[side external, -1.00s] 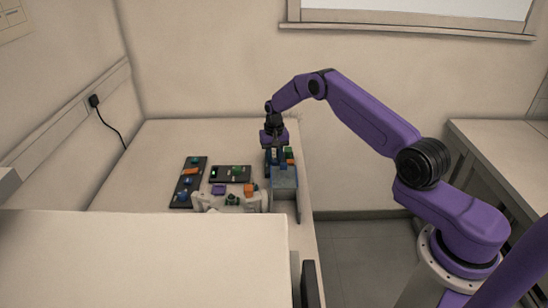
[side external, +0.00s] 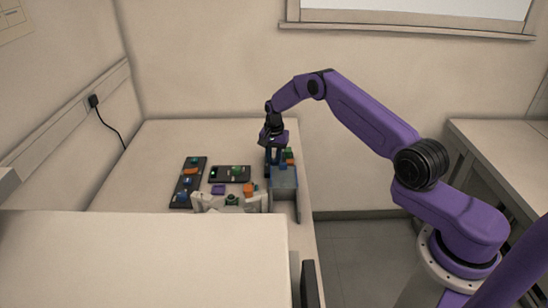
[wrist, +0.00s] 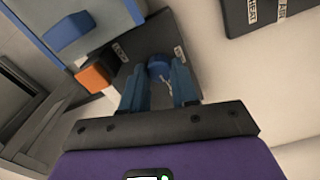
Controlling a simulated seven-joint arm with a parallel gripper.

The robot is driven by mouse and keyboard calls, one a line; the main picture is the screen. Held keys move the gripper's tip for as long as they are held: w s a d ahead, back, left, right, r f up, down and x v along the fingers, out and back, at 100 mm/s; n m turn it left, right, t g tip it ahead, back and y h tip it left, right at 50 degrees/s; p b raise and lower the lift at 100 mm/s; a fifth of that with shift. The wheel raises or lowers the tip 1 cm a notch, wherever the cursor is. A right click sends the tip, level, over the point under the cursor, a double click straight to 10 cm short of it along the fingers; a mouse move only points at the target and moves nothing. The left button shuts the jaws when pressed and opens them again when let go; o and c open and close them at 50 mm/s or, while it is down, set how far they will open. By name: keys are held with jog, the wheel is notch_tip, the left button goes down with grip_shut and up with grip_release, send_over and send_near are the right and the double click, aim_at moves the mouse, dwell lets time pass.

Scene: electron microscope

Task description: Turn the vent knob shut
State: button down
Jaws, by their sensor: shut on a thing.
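A round blue knob (wrist: 160,68) with a pale mark stands on a dark plate (wrist: 138,50) in the wrist view. The labels on the plate are too small to read, so I cannot confirm it is the vent knob. My gripper (wrist: 160,82) is shut on this knob, one blue finger on each side. In the side external view, my gripper (side external: 276,160) points down at the right part of the table, just behind a blue-grey box (side external: 284,178). The knob is hidden there by the fingers.
Green and orange parts (side external: 290,157) sit close right of the gripper. A dark panel (side external: 230,173) and a long dark panel (side external: 188,182) with coloured controls lie to the left. A white curved fixture (side external: 215,202) stands in front. The table's back left is clear.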

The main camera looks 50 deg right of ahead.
aim_at(274, 160)
jog(key=c, duration=0.9)
grip_release()
jog(key=shift+o, duration=0.2)
notch_tip(274, 160, up, 17)
jog(key=shift+r, duration=0.2)
